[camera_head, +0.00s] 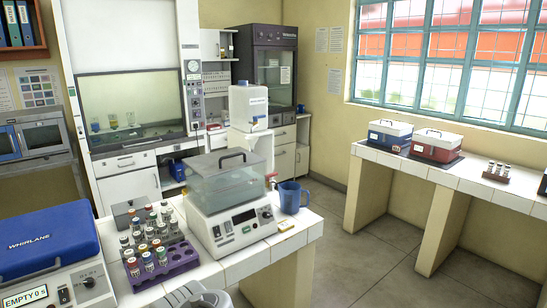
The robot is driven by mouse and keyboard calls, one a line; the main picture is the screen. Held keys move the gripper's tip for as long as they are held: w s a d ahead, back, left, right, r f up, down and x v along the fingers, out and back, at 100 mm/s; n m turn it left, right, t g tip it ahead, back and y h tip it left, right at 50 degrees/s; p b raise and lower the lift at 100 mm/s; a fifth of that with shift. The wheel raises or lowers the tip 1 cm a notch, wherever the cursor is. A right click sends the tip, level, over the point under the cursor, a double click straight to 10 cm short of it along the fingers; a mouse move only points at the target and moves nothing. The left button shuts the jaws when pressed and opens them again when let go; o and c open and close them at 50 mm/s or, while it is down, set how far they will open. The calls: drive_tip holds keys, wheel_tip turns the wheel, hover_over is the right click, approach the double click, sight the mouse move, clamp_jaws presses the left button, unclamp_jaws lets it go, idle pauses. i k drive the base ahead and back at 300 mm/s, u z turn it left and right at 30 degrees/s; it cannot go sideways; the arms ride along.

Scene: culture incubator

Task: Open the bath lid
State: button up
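The bath (238,231) is a white box with a display and knobs on its front, standing on the near white-tiled bench. Its clear grey lid (228,184) sits on top and looks shut. A dark arched handle (232,154) is on the lid's top. My gripper does not show; only a grey rounded part, probably of my arm, shows at the bottom edge, well below the bath.
A purple rack (165,270) and grey racks with several capped tubes stand close left of the bath. A blue-lidded centrifuge (48,244) is at the near left. Open floor (372,262) lies to the right.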

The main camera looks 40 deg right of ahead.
sight(206, 165)
drive_tip(key=i, duration=0.95)
drive_tip(key=z, duration=0.25)
